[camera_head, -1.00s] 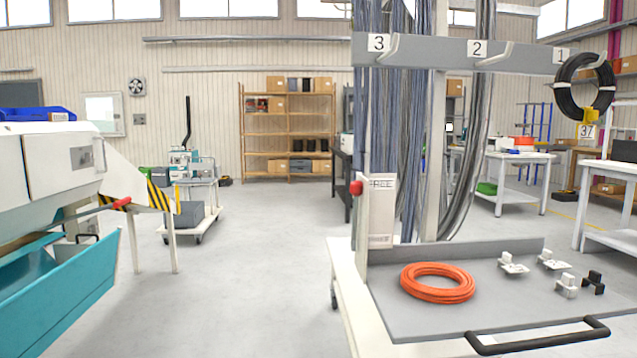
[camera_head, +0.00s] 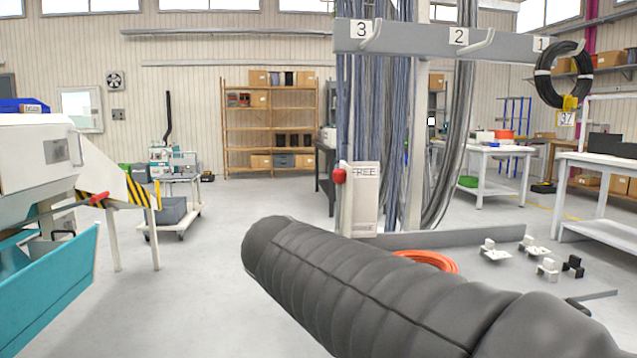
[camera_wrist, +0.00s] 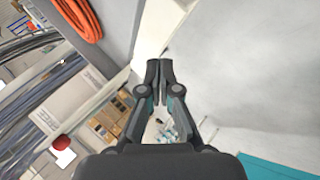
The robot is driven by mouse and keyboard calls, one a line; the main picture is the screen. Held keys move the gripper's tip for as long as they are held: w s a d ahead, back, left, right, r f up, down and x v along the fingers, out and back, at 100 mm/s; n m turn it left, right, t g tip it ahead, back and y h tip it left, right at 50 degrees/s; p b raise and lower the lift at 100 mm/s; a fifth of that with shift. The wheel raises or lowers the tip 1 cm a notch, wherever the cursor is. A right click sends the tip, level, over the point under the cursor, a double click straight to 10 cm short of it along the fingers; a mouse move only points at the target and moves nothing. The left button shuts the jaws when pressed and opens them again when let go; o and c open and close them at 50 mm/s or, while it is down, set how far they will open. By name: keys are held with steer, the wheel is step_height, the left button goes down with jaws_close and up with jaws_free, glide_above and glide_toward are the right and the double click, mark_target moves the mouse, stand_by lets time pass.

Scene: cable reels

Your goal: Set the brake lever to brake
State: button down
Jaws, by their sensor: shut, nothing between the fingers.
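The brake lever's red knob (camera_head: 339,175) is at the upper left edge of a pale plate (camera_head: 364,205) on the cable cart's post. It is level with the word FREE; a lower label on the plate is too small to read. In the wrist view the red knob (camera_wrist: 62,142) is at the lower left, beside the pale plate. My gripper (camera_wrist: 160,70) is shut and empty, with its fingertips together. It is well apart from the knob in that view. The head view shows my dark sleeved arm but not the gripper's fingers.
Small fittings (camera_head: 547,268) sit at right. A teal and white machine (camera_head: 60,280) stands left, with clear floor between.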

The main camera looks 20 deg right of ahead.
steer(key=w+a+r+n+t+h+b, duration=0.1)
steer(key=w+r+n+t+h, duration=0.1)
steer(key=w+r+h, duration=0.7)
steer(key=w+r+t, duration=0.1)
steer(key=w+r, duration=0.7)
steer(key=w, duration=0.2)
steer(key=shift+w+a+t+b, duration=0.3)
steer(key=shift+d, duration=0.1)
steer(key=p, duration=0.2)
glide_above(339, 205)
steer(key=w+a, duration=0.1)
steer(key=a, duration=0.2)
steer(key=shift+w+d+r, duration=0.1)
steer(key=shift+w+d, duration=0.1)
steer(key=shift+b, duration=0.35)
